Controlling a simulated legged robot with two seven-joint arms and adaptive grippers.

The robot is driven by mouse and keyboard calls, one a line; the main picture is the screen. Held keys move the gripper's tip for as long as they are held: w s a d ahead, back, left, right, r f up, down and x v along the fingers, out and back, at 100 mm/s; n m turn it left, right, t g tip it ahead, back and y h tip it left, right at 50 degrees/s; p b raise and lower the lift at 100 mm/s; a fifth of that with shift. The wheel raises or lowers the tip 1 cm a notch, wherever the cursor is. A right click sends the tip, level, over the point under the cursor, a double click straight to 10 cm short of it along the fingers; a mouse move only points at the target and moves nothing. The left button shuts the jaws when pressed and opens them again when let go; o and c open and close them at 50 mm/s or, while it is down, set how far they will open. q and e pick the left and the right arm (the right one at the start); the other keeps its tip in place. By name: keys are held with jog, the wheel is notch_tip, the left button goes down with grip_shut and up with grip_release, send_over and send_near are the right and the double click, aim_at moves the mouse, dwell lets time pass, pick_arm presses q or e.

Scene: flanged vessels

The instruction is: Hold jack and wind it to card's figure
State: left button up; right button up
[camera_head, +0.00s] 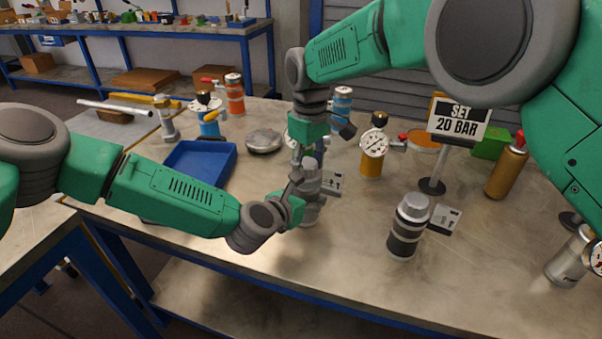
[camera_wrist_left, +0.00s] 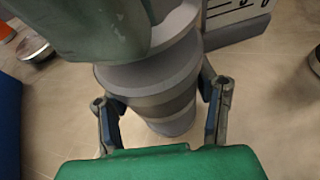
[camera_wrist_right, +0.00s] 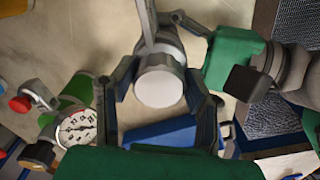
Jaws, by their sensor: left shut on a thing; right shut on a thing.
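The grey jack (camera_head: 309,213) stands upright on the bench, mostly hidden by my grippers. My left gripper (camera_head: 294,192) is shut around its banded body, which shows between the fingers in the left wrist view (camera_wrist_left: 160,100). My right gripper (camera_head: 306,155) comes down from above and is shut on the jack's top; its pale round cap shows between the fingers in the right wrist view (camera_wrist_right: 160,87). The card (camera_head: 459,119) reads "SET 20 BAR" on a stand. The jack's own setting is not readable.
A dark-banded jack (camera_head: 407,230) stands to the front right. An orange vessel with a gauge (camera_head: 372,150) stands behind. A gold bottle (camera_head: 507,168) stands right.

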aim_at(310, 162)
jog(key=n, duration=0.2)
jog(key=shift+w+d+n, duration=0.2)
jog(key=shift+d+n, duration=0.1)
jog(key=o, duration=1.2)
jog(key=shift+o, duration=0.2)
jog(key=shift+a, duration=0.1)
jog(key=shift+r, duration=1.45)
jog(key=shift+s+r, duration=0.1)
jog(key=shift+r, duration=1.5)
jog(key=shift+r, duration=0.1)
notch_tip(310, 162, up, 12)
jog(key=shift+a, duration=0.15)
